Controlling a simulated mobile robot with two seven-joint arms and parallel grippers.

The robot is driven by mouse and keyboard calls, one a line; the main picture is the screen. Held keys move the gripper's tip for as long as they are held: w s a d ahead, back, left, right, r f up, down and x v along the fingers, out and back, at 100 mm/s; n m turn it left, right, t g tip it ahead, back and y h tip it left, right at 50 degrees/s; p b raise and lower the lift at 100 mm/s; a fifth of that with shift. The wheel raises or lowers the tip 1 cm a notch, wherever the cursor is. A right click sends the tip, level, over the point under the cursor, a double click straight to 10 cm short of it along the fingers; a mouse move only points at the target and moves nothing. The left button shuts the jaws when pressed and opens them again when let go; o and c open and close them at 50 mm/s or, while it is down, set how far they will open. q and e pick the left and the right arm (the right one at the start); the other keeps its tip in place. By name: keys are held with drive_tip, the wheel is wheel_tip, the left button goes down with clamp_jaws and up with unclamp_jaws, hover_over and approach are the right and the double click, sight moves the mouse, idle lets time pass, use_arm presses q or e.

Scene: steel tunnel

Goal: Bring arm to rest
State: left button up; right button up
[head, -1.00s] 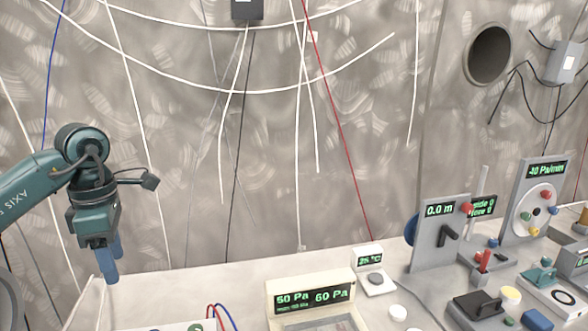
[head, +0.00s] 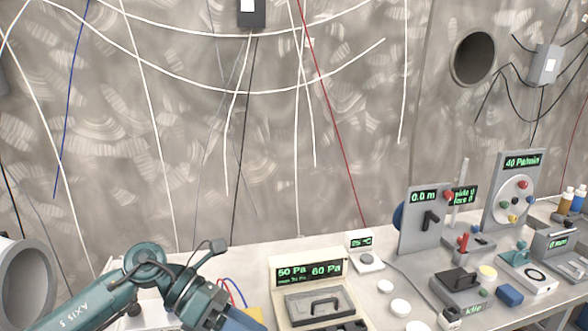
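My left arm comes in from the lower left in the head view, with its teal links low over the front left of the bench. My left gripper (head: 238,322) is at the bottom edge, beside the left side of the pressure panel. Its blue fingers are cut off by the frame, so their opening is hidden. My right arm and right gripper are not in view.
The pressure panel (head: 308,269) reads 50 Pa and 60 Pa. A small 25 °C box (head: 361,241) stands behind it. Upright dial panels (head: 420,232) and several switches fill the right of the bench (head: 240,258). Cables hang along the steel wall.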

use_arm(q)
drive_tip(key=s+d+r+n+t+h, duration=0.2)
drive_tip(key=d+n+t+h, duration=0.35)
drive_tip(key=n+h, duration=0.45)
drive_tip(key=w+a+f+n+t+y+p, duration=0.1)
drive_tip(key=a+f+n+t+y, duration=0.45)
drive_tip(key=n, duration=0.75)
drive_tip(key=a+f+n+t+y, duration=0.2)
drive_tip(key=f+n+t+y, duration=0.3)
drive_tip(key=n+t+y, duration=0.5)
drive_tip(key=s+a+f+n+g+y, duration=0.1)
drive_tip(key=s+a+f+n+g, duration=0.2)
drive_tip(key=s+f+n, duration=0.3)
drive_tip(key=s+a+f+n+g+y, duration=0.2)
drive_tip(key=s+f+n+g, duration=0.2)
drive_tip(key=f, duration=0.5)
drive_tip(key=s+n, duration=0.2)
drive_tip(key=shift+a+n+g, duration=0.3)
drive_tip(key=shift+a, duration=0.1)
drive_tip(key=shift+f, duration=0.1)
